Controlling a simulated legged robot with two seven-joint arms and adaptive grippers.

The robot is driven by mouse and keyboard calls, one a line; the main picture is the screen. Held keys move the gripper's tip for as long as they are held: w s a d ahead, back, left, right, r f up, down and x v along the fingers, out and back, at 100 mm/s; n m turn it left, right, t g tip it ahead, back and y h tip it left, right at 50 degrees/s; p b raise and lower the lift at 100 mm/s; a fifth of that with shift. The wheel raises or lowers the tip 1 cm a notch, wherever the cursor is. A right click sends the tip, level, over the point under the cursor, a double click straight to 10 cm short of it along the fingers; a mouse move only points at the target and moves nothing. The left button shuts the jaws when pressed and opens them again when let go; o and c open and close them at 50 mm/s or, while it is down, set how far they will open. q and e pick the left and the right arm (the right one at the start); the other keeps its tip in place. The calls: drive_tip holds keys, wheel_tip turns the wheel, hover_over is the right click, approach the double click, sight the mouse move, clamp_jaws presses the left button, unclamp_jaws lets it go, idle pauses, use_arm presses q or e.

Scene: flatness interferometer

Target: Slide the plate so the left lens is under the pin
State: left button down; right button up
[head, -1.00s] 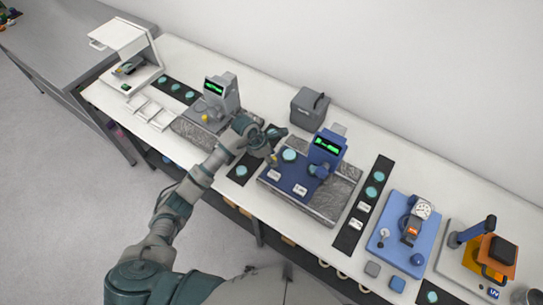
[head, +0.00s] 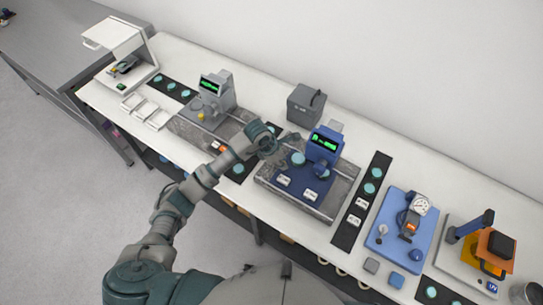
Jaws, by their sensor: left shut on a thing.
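The blue plate (head: 297,187) lies on the grey stone base (head: 334,208) of the blue gauge (head: 324,146) with a green display. The left lens (head: 298,158), a pale teal disc, sits on the plate to the left of the gauge head. A second teal lens (head: 324,174) shows partly beneath the gauge head. The pin itself is too small or hidden to make out. My left gripper (head: 277,152) is at the plate's left back edge, shut on the plate there; its fingers hide the held part. My right gripper is not in view.
A grey gauge (head: 216,92) stands to the left and a dark grey box (head: 306,105) behind. A black strip with lenses (head: 363,203) lies right of the stone base. Further right are a blue dial-gauge stand (head: 403,232) and an orange-shielded device (head: 495,250).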

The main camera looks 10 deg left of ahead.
use_arm(q)
drive_tip(key=shift+s+d, duration=0.25)
drive_tip(key=shift+d, duration=0.35)
drive_tip(key=shift+s+d, duration=0.25)
drive_tip(key=shift+d, duration=0.3)
drive_tip(key=c, duration=1)
unclamp_jaws()
drive_tip(key=shift+a, duration=0.1)
drive_tip(key=shift+a, duration=0.1)
drive_tip(key=v, duration=1.2)
drive_tip(key=shift+w, duration=0.15)
